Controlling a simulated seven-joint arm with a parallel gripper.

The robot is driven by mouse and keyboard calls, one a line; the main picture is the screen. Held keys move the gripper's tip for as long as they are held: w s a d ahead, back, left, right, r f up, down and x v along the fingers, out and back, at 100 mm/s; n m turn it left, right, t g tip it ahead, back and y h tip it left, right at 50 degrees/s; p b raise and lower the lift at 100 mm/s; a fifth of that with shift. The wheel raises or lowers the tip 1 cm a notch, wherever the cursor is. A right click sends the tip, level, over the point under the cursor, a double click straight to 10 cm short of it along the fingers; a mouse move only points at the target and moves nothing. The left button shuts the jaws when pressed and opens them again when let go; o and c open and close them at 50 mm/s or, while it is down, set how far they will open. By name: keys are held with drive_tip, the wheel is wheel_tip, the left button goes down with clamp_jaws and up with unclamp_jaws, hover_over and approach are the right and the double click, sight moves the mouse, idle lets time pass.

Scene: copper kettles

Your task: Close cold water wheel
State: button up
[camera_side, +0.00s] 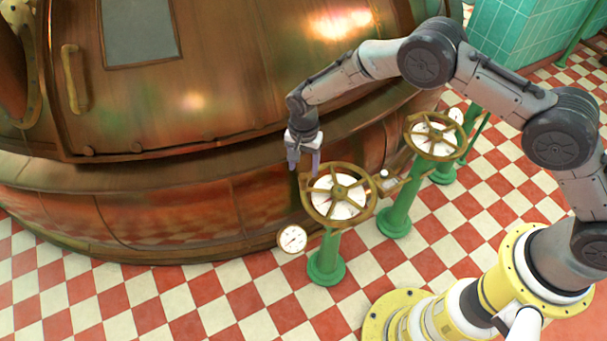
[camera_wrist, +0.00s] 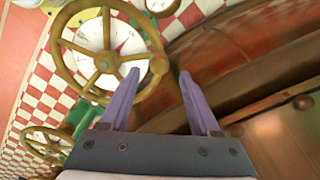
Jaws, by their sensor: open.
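Two brass spoked valve wheels stand on green posts over white dial faces. The nearer wheel (camera_side: 340,191) is right beside my gripper (camera_side: 303,164); the farther wheel (camera_side: 434,136) is up and right of it. I cannot read which is the cold water wheel. My gripper is open and empty, fingers pointing down at the nearer wheel's back left rim. In the wrist view, the nearer wheel (camera_wrist: 105,62) fills the upper left, its rim reaching between the fingers (camera_wrist: 158,74). I cannot tell if they touch. The farther wheel (camera_wrist: 45,146) shows at lower left.
A large copper kettle (camera_side: 220,120) stands close behind and left of my gripper. A small round gauge (camera_side: 292,238) sits at the nearer post's left. A small fitting (camera_side: 388,182) lies between the wheels. Red and white tiled floor (camera_side: 200,300) is open in front.

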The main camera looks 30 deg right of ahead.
wheel_tip(320, 180, up, 8)
drive_tip(key=shift+f, duration=0.1)
idle(0.5)
